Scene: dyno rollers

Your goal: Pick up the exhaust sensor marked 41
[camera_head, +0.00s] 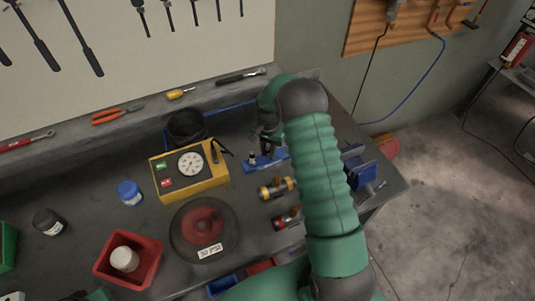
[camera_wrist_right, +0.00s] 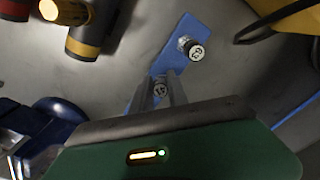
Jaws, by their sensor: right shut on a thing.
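A blue strip (camera_head: 279,154) lies on the workbench and bears small sensors with marked round tops; it also shows in the wrist view (camera_wrist_right: 184,33). My right gripper (camera_head: 266,150) is low over this strip. In the wrist view its fingers (camera_wrist_right: 161,88) are shut on one small sensor (camera_wrist_right: 160,90), whose mark I cannot read clearly. A second sensor (camera_wrist_right: 195,51) stands on the strip just beyond the fingers, its mark too small to read surely. Green and dark parts at the bottom left edge of the head view seem to be my left arm; its jaws cannot be made out.
A yellow gauge box (camera_head: 207,183), a dark roller (camera_head: 183,240) and a red bin (camera_head: 105,258) are left of the right arm. Yellow-banded (camera_head: 272,190) and red-banded (camera_head: 283,221) cylinders lie nearer than the strip. A blue vise (camera_head: 358,171) is at the right.

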